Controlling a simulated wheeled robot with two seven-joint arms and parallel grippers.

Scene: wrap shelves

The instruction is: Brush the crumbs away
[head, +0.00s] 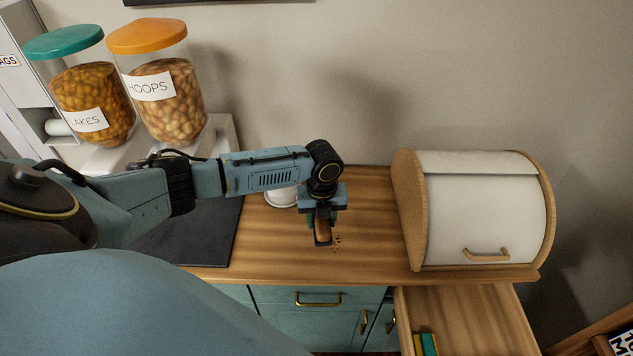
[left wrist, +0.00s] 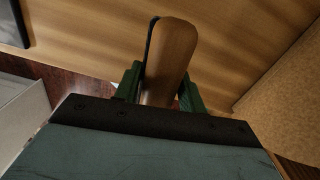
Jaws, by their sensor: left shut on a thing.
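A small patch of dark crumbs (head: 337,243) lies on the wooden counter, just right of my left gripper. My left gripper (head: 322,222) points down over the counter and is shut on a wooden brush (head: 323,232). In the left wrist view the brush (left wrist: 172,55) sticks out between the two green fingers, its rounded brown back towards the camera and a dark strip along its left edge. Its lower end is at or just above the counter; I cannot tell whether it touches. The crumbs cannot be made out in the left wrist view. My right gripper is not in view.
A bread bin (head: 485,215) stands on the right of the counter (head: 375,215). Below it a drawer (head: 465,315) is open. A white round container (head: 281,197) stands behind my forearm. A dark mat (head: 205,240) lies left. Two dispensers (head: 92,105) (head: 170,100) stand back left.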

